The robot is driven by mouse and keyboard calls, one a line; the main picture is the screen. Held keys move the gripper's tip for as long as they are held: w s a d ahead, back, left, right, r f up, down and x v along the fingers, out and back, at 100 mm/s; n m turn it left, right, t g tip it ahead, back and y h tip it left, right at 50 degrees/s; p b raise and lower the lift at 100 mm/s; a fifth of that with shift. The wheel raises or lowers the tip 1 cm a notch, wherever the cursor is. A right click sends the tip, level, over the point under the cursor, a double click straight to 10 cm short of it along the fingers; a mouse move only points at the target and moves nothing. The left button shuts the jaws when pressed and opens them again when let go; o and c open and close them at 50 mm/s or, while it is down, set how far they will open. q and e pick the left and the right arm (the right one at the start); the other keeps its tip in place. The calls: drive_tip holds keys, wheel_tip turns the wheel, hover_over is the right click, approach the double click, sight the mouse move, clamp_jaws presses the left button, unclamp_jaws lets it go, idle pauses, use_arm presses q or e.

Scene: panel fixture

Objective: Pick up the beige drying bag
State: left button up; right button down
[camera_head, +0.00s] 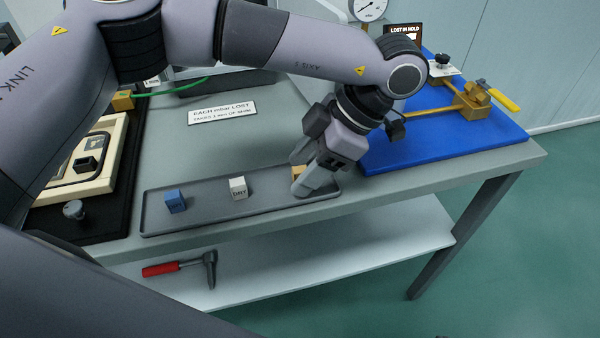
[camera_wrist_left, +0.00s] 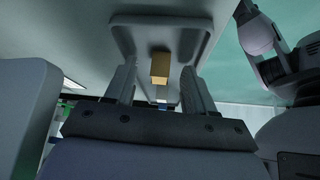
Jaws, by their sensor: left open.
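An off-white bag-like block marked DRY (camera_head: 238,188) sits in the middle of the long grey tray (camera_head: 268,206). A tan block (camera_head: 297,172) is near the tray's right end, partly hidden by my left gripper (camera_head: 302,188). My left gripper reaches down over that end with its fingers apart. In the left wrist view the tan block (camera_wrist_left: 160,68) shows in the gap between the two fingers, with space on both sides. A pale block (camera_wrist_left: 161,94) shows beyond it. I cannot tell for sure which block is the beige drying bag. My right gripper is not in view.
A blue block (camera_head: 175,201) sits at the tray's left end. A beige fixture (camera_head: 104,160) stands on a black base at left. A blue board (camera_head: 445,144) with yellow hardware lies at right. A red-handled tool (camera_head: 180,266) lies on the shelf below.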

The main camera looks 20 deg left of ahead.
use_arm(q)
clamp_jaws()
drive_tip(key=shift+r, duration=0.1)
